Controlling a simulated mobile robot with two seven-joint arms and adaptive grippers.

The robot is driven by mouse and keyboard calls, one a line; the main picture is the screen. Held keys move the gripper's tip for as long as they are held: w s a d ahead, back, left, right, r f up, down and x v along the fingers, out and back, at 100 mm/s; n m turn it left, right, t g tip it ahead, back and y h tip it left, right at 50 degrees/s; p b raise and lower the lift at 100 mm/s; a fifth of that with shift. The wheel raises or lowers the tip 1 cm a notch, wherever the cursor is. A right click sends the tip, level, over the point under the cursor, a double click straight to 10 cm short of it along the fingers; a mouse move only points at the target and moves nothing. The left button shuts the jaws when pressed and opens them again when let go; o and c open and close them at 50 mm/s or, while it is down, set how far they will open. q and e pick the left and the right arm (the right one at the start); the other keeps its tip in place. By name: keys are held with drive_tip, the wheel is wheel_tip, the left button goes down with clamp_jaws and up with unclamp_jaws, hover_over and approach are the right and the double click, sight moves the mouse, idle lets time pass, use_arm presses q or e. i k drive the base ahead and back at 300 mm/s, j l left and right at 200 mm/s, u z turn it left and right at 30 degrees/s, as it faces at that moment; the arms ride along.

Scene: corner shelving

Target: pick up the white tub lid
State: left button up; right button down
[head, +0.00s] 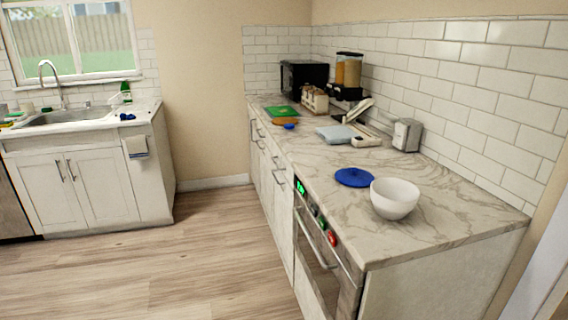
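I cannot make out a thing that is clearly a white tub lid. A white bowl (395,198) stands upright on the near part of the marble-patterned counter (450,215). A round, flat blue lid (354,177) lies just behind and left of it. Farther back, a flat pale bluish-white piece (336,133) lies on the counter, with a small white box-like item (366,141) beside it. A pale tilted panel (358,110) rises behind these; what it is cannot be told. Neither of my grippers is in view.
Cereal dispensers (348,72), a black microwave (303,78) and a green board (282,111) are farther back. An oven (318,250) sits below the counter's front edge. The wooden floor (190,260) is clear.

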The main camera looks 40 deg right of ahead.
sight(354, 176)
drive_tip(key=i+z, duration=0.4)
drive_tip(key=i+j+z, duration=0.1)
drive_tip(key=i+z, duration=0.2)
drive_tip(key=z, duration=0.15)
drive_tip(key=i+j+z, duration=0.2)
drive_tip(key=z, duration=0.2)
drive_tip(key=i+j+z, duration=0.4)
